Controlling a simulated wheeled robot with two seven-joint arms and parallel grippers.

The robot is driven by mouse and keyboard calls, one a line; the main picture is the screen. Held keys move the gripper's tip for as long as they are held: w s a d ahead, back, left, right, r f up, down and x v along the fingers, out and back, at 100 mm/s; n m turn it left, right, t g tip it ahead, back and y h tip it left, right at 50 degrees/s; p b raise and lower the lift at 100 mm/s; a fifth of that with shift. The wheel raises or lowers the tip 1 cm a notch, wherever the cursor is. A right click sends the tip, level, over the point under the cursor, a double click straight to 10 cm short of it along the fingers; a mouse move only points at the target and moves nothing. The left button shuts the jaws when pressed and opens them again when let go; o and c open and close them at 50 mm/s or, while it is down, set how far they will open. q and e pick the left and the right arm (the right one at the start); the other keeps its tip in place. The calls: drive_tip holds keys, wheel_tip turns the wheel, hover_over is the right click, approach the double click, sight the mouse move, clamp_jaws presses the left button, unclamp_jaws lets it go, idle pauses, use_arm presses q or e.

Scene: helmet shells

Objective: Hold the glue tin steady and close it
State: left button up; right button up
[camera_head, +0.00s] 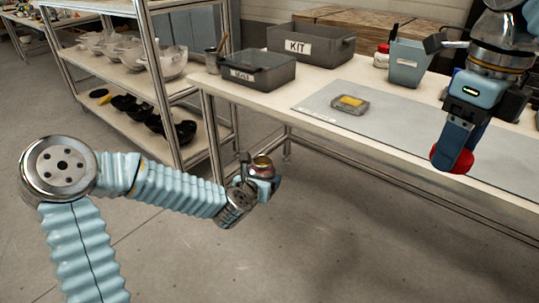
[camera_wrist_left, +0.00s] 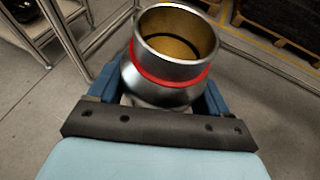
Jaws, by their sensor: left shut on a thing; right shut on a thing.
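The glue tin (camera_wrist_left: 172,62) is silver with a red band, and its round mouth is open, showing a gold inside. My left gripper (camera_head: 263,180) is shut on the tin (camera_head: 262,163), which it holds roughly upright in front of the table, over the floor. In the left wrist view its blue fingers (camera_wrist_left: 170,97) stand on both sides of the tin's body. My right gripper (camera_head: 451,152) is shut on a round red lid (camera_head: 463,161) at the right, above the table's front edge and well apart from the tin. The fingers partly hide the lid.
The table (camera_head: 305,90) carries a grey mat (camera_head: 415,135), a small tray with a yellow pad (camera_head: 350,103), a KIT bin (camera_head: 310,45), another grey bin (camera_head: 252,70) and a grey-green bin (camera_head: 408,64). A shelf (camera_head: 130,62) with helmet shells stands left. Floor space in front is clear.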

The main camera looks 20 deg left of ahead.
use_arm(q)
drive_tip(key=s+d+f+m+g+h, duration=0.1)
drive_tip(key=s+d+f+m+h, duration=0.2)
drive_tip(key=d+f, duration=0.3)
drive_tip(key=s+d+f+m+g+h, duration=0.2)
drive_tip(key=s+d+f+m+h, duration=0.2)
drive_tip(key=d+f, duration=0.2)
drive_tip(key=shift+s+d+f+h, duration=0.2)
drive_tip(key=shift+d+f+h, duration=0.2)
drive_tip(key=shift+d, duration=0.65)
use_arm(e)
drive_tip(key=w+a+f+n, duration=0.4)
drive_tip(key=a+f+n, duration=0.2)
drive_tip(key=f, duration=0.3)
drive_tip(key=w+a+f+n, duration=0.4)
drive_tip(key=a+f+n, duration=0.3)
drive_tip(key=f, duration=0.3)
drive_tip(key=w+a+f+n, duration=0.4)
drive_tip(key=a+f+n, duration=0.3)
drive_tip(key=f+n, duration=0.2)
drive_tip(key=shift+f, duration=0.6)
drive_tip(key=shift+f, duration=1.95)
